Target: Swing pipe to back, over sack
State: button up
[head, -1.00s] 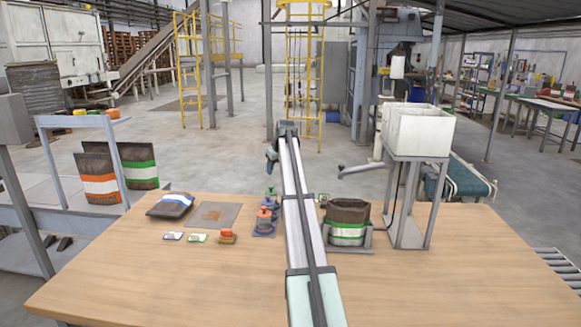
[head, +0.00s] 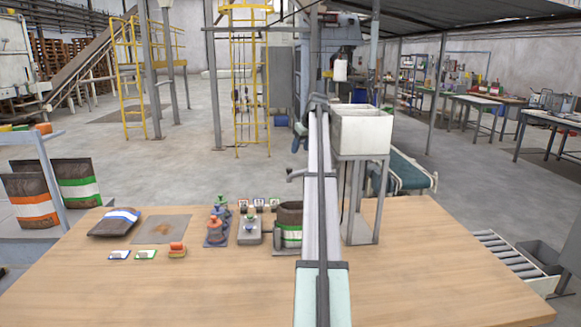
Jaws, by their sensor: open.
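The grey pipe (head: 296,174) sticks out to the left from the hopper stand. Its free end shows, and the rest passes behind my arm. The brown sack (head: 289,237) with a green and white band stands open and upright in a grey holder on the table. In the picture the pipe's end shows above the sack's mouth, but I cannot tell whether it is directly over it. My arm crosses in front of the pipe and the holder's right side. I cannot make out my gripper's fingers; they seem hidden behind my arm.
A white hopper (head: 361,133) on a grey stand (head: 363,235) is close right of my arm. Left of the sack are a grey device (head: 249,231), stamp-like tools (head: 216,232), a flat mat (head: 160,230) and a lying sack (head: 115,222). The table's front (head: 200,295) is clear.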

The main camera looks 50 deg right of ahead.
jog(key=a+n+y, duration=0.2)
jog(key=a+n, duration=0.1)
jog(key=shift+s+f, duration=0.2)
jog(key=shift+s+a+f+n+g, duration=0.1)
jog(key=shift+s+a+n+g, duration=0.1)
jog(key=shift+n, duration=0.3)
jog(key=shift+s+a+n+g, duration=0.1)
jog(key=shift+a+n+g, duration=0.1)
jog(key=shift+n, duration=0.3)
jog(key=shift+x, duration=3.75)
jog(key=shift+w, duration=0.1)
grip_shut()
